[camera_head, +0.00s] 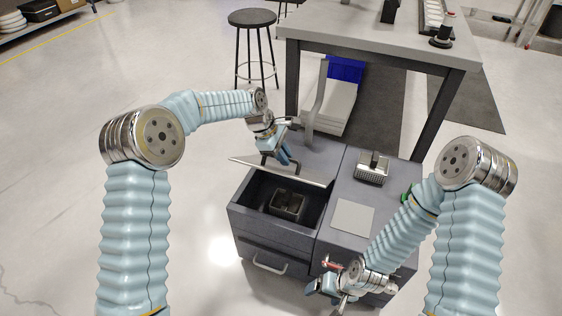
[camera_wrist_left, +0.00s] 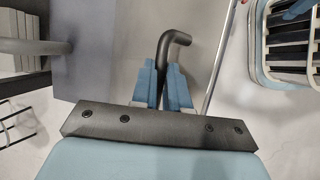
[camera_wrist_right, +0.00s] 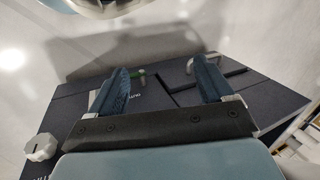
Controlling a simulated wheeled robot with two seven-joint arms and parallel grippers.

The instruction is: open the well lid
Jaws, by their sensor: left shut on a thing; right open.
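The grey cabinet (camera_head: 250,222) has an open well on its left side. The well lid (camera_head: 308,181) is tilted up, its pale front edge above the opening. A dark basket (camera_head: 287,206) sits inside the well. My left gripper (camera_head: 284,156) is above the lid, shut on the lid's bent dark handle. The handle (camera_wrist_left: 172,42) shows between its fingers in the left wrist view. My right gripper (camera_head: 328,287) is open and empty, low in front of the cabinet's right side. Its spread fingers also show in the right wrist view (camera_wrist_right: 164,82).
On the cabinet's right top are a metal basket (camera_head: 371,170) and a flat pale plate (camera_head: 352,217). A drawer handle (camera_head: 270,264) sticks out at the front. A workbench (camera_head: 370,43) and a stool (camera_head: 252,19) stand behind. The floor at left is clear.

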